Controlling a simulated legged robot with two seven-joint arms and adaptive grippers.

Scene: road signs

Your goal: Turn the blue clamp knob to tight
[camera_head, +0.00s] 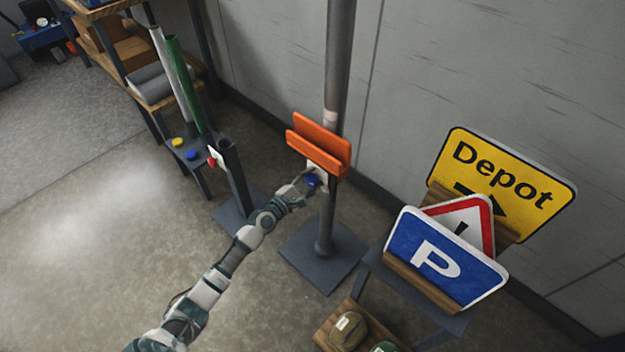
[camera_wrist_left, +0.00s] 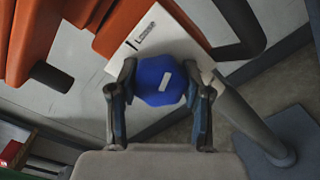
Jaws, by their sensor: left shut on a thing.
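The blue clamp knob (camera_wrist_left: 155,82) sits between the two fingers of my left gripper (camera_wrist_left: 159,95), which is shut on it, in the left wrist view. A pale mark shows on the knob's face. In the head view the knob (camera_head: 312,181) shows at the end of my left arm, below the orange sign clamp (camera_head: 318,150) on the grey post (camera_head: 339,65). My left gripper (camera_head: 309,184) reaches it from the lower left. My right gripper is not in view.
A rack at the right holds a blue P sign (camera_head: 430,250), a red-edged warning sign (camera_head: 470,222) and a yellow Depot sign (camera_head: 500,180). A second post (camera_head: 236,175) stands left of the clamp post. Wooden shelves (camera_head: 120,55) stand farther back. Open floor lies at left.

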